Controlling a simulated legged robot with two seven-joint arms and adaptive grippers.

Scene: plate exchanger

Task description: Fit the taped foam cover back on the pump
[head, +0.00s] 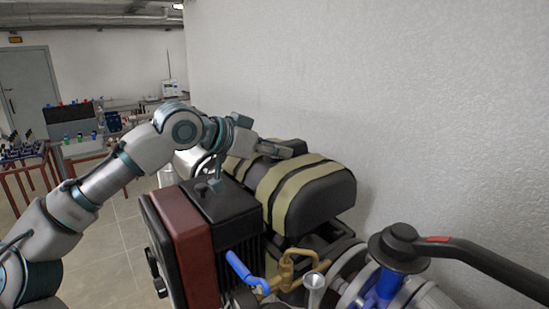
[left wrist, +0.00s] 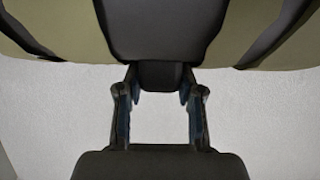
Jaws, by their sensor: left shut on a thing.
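The foam cover (head: 325,196) is a rounded black block with khaki tape bands. It lies over dark machinery, probably the pump (head: 326,239), beside the wall. Whether it is fully seated cannot be told. My left gripper (head: 284,149) is at the cover's upper back side, shut on a dark tab of it. In the left wrist view the two fingers (left wrist: 160,98) stand on either side of this dark tab (left wrist: 160,76), with the taped cover (left wrist: 85,30) filling the top. Much of the pump is hidden under the cover. My right gripper is not in view.
A plate exchanger (head: 195,245) with a dark red end plate stands left of the cover. In front are a blue-handled brass valve (head: 285,272) and a large valve with a long black lever (head: 470,255). A white wall (head: 400,90) runs close behind.

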